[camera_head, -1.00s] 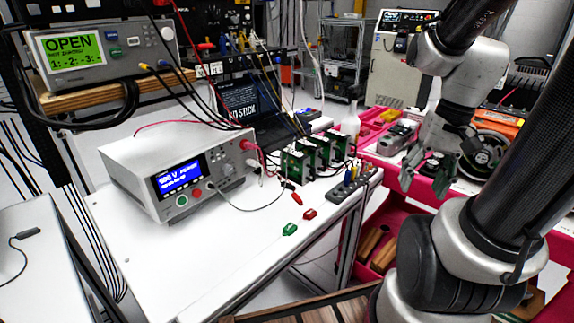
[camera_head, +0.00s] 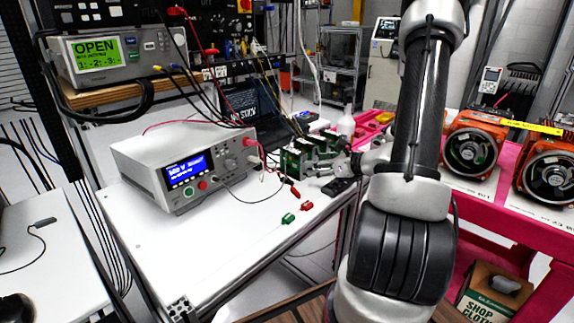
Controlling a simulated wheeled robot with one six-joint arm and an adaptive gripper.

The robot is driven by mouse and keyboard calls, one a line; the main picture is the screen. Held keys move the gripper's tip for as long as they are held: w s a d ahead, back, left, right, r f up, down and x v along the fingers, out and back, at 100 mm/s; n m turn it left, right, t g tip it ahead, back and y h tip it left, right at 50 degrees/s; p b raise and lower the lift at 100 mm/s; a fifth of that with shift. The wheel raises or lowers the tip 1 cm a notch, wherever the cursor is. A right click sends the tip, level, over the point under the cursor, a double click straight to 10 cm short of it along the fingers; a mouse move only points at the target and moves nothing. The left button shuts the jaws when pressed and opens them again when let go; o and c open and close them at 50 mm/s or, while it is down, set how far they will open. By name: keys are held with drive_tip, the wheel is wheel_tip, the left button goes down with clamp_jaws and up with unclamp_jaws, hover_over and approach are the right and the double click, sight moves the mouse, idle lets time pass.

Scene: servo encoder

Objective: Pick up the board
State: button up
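Several green circuit boards (camera_head: 292,163) stand upright in a row at the right back part of the white table. My gripper (camera_head: 318,169) has come in from the right and is beside the right end of the row. Its fingers overlap the boards in the picture. They are small and partly hidden by the arm and boards, so I cannot tell whether they touch a board or are open or shut.
A white power supply (camera_head: 185,170) stands left of the boards on the table (camera_head: 150,240). A white bottle (camera_head: 346,122) stands behind. Orange motors (camera_head: 470,147) are at the right.

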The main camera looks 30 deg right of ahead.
sight(303, 173)
drive_tip(key=x, duration=0.7)
drive_tip(key=shift+a, duration=0.2)
drive_tip(key=c, duration=1.1)
drive_tip(key=shift+r, duration=0.1)
wheel_tip(303, 173, up, 10)
drive_tip(key=shift+f, duration=0.1)
